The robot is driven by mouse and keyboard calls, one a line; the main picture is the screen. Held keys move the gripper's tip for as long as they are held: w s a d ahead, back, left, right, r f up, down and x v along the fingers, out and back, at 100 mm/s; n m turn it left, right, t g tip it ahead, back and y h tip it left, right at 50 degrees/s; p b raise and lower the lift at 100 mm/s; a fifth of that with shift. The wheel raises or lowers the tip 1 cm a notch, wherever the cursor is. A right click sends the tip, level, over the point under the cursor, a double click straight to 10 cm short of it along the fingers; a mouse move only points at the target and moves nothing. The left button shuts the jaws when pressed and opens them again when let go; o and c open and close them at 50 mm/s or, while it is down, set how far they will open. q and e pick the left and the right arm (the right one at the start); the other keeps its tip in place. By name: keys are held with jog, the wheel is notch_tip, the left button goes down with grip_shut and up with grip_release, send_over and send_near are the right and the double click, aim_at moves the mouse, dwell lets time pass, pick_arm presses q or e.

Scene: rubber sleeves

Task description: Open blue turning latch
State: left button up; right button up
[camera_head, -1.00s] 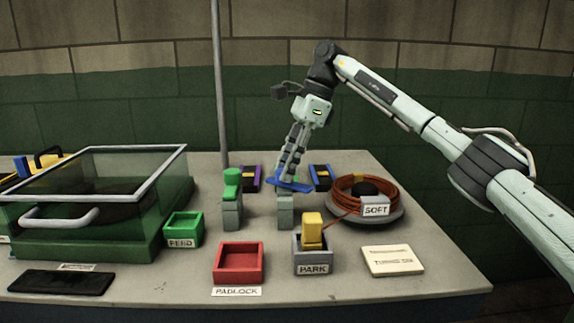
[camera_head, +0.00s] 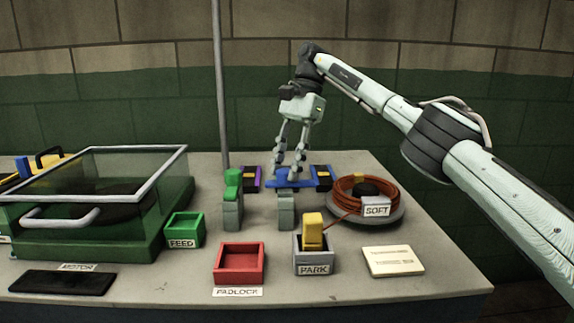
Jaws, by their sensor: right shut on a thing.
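The blue turning latch (camera_head: 290,184) shows as a blue bar at the top of a grey post (camera_head: 286,211), near the middle of the table. It lies nearly level across the picture. My right gripper (camera_head: 287,171) points down from above, and its fingers are shut on the blue latch. The fingers partly hide the latch's middle. My left gripper is not in view.
A green latch on a grey post (camera_head: 232,199) stands to the left. A purple block (camera_head: 252,178) and a dark-topped blue block (camera_head: 322,178) sit at the back. A cable coil (camera_head: 362,194) is right. Red (camera_head: 239,263) and green (camera_head: 184,230) bins and a glass-lidded box (camera_head: 85,236) stand around.

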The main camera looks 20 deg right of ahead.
dwell(0.4)
jog(key=o, duration=1.2)
jog(key=shift+c, duration=0.2)
